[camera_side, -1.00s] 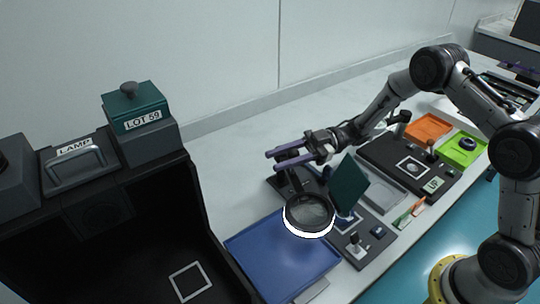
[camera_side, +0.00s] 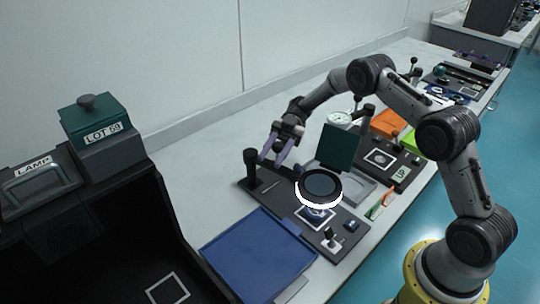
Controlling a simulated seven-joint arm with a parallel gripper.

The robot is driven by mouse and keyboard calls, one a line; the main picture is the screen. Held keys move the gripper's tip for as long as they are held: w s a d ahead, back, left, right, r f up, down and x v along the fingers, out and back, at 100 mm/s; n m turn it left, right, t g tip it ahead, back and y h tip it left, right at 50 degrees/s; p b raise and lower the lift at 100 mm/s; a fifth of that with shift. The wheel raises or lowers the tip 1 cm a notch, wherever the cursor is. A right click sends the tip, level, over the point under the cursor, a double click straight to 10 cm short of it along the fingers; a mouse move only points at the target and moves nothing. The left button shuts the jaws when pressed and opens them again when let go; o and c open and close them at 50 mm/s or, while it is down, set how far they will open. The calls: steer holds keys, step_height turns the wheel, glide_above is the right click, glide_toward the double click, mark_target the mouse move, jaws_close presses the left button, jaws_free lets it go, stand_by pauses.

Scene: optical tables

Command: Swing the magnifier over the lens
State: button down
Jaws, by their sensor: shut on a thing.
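The magnifier (camera_side: 321,186) is a dark round glass in a black ring with a bright white lower rim. Its arm runs left towards a black upright post (camera_side: 251,168) on a dark base board. My gripper (camera_side: 273,160), with purple fingers, points down between post and ring and is shut on the magnifier's arm; the exact contact is hard to see. The lens (camera_side: 318,214), a small blue-and-white piece in a white-outlined square, shows just below the ring's front rim. The ring hides its far part and appears above it.
A blue tray (camera_side: 258,252) lies in front of the base board. A dark green upright panel (camera_side: 339,147) stands close behind the ring. Small knobs (camera_side: 332,237) stand on the board's front right. A black open box fills the left, and orange and green trays lie further back.

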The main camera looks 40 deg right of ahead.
steer(key=shift+r, duration=0.1)
stand_by(0.3)
steer(key=c, duration=0.5)
jaws_free()
steer(key=shift+c, duration=0.2)
steer(key=shift+r, duration=2.4)
